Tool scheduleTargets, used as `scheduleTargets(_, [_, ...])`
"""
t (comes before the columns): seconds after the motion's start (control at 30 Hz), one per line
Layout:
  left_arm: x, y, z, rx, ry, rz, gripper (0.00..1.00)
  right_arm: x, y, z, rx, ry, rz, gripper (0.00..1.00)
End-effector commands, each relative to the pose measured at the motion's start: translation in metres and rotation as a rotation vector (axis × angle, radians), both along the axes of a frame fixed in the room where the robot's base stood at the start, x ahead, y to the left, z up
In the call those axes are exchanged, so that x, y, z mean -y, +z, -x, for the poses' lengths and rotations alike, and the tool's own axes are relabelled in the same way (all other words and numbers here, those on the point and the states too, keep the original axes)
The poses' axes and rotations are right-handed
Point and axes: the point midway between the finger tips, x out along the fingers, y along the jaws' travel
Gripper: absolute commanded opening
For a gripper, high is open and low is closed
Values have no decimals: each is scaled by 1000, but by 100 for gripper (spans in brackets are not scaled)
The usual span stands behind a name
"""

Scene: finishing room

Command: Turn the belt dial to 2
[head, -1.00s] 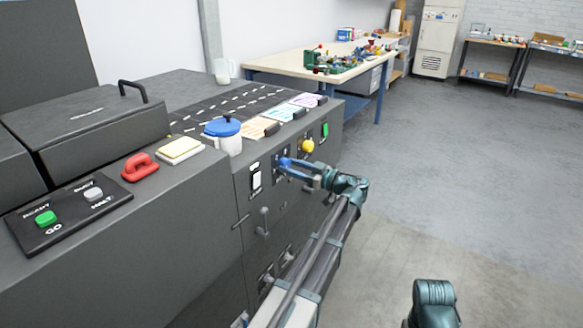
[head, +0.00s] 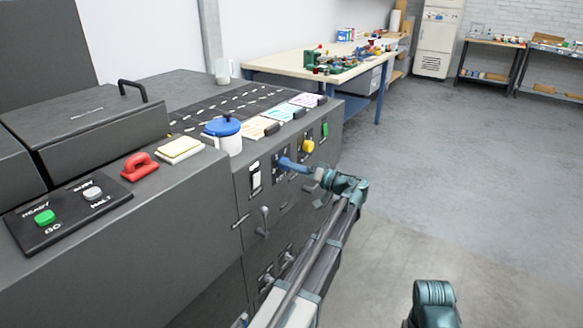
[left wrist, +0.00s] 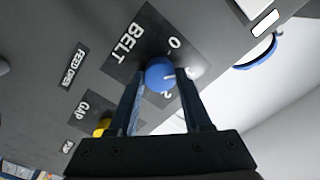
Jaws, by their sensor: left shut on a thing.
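The blue belt dial (left wrist: 158,74) sits on a dark plate (left wrist: 128,52) lettered BELT, on the grey machine's side panel. A white mark on the dial points right in the left wrist view, between the printed 0 and 2. Anything printed at that spot is hidden behind a finger. My left gripper (left wrist: 165,88) is shut on the dial, one finger on each side. My right gripper is out of view.
A yellow knob (head: 307,146) and a green switch (head: 324,130) are right of the dial. A white switch (head: 256,176) is to its left, a lever (head: 264,220) below. A blue-lidded pot (head: 222,134) stands on the machine top above. Floor at right is clear.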

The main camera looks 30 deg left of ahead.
Motion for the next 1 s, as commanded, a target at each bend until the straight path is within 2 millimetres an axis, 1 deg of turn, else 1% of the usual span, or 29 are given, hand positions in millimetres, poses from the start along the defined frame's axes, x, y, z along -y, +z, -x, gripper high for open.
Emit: scheduleTargets(1.0, [0,-1,0,-961,-3,-75,0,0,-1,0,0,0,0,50])
